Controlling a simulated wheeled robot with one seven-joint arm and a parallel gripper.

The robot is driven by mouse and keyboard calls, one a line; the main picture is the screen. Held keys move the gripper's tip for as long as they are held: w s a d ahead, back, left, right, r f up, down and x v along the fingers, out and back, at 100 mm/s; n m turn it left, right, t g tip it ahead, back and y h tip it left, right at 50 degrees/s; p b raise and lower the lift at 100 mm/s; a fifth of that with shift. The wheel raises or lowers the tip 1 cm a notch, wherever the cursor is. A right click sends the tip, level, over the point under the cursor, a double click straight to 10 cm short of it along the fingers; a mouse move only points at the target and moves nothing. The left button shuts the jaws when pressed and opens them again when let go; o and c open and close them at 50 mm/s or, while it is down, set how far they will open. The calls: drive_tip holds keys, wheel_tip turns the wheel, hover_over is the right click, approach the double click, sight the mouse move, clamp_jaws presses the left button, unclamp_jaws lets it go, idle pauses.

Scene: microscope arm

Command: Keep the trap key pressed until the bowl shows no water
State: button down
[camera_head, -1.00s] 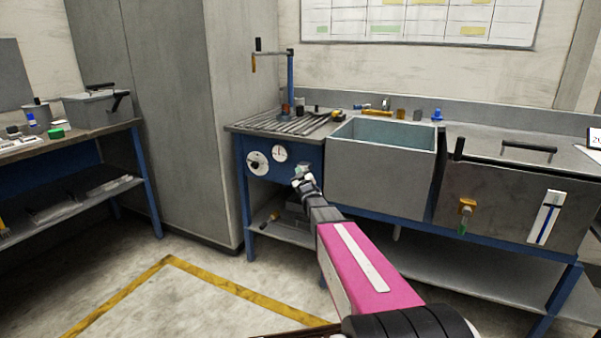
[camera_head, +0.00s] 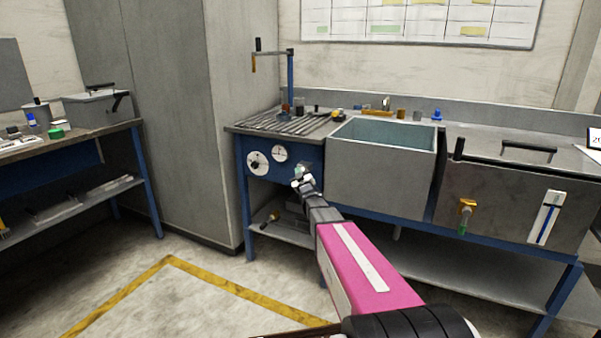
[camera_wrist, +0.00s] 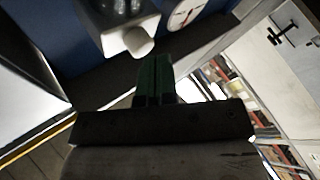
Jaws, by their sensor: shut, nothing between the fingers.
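A pale fitting with a short white round stub (camera_wrist: 138,43), which looks like the trap key, juts from the blue panel in the wrist view. Clear glassy shapes (camera_wrist: 122,8) above it may be the bowl; they are cut by the frame edge and I cannot make out any water level. My gripper (camera_wrist: 154,62) is shut and empty, its dark green fingertips right at the stub. I cannot tell whether they touch it. In the head view my gripper (camera_head: 303,180) is at the blue panel's right part, and the fitting there is small and partly hidden.
A grey sink (camera_head: 380,172) stands close on the right. A slatted drain top (camera_head: 280,122) lies above. The floor on the left is clear.

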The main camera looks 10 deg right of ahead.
drive_tip(key=shift+s+a, duration=0.35)
drive_tip(key=shift+s, duration=0.2)
drive_tip(key=s+a, duration=0.1)
drive_tip(key=s, duration=0.1)
drive_tip(key=s+a, duration=0.2)
idle(0.5)
drive_tip(key=s+d+f+m+g+h, duration=0.25)
drive_tip(key=s+f+m+g, duration=0.25)
drive_tip(key=s+f+g, duration=0.85)
drive_tip(key=s+f+m+g, duration=0.1)
drive_tip(key=s+g, duration=0.3)
drive_tip(key=s, duration=0.7)
drive_tip(key=s+a+f+m+g, duration=0.1)
drive_tip(key=s+f+g, duration=0.2)
drive_tip(key=s, duration=0.7)
drive_tip(key=shift+s+a+f+g, duration=0.25)
drive_tip(key=shift+s+f+g, duration=0.15)
drive_tip(key=shift+f, duration=0.25)
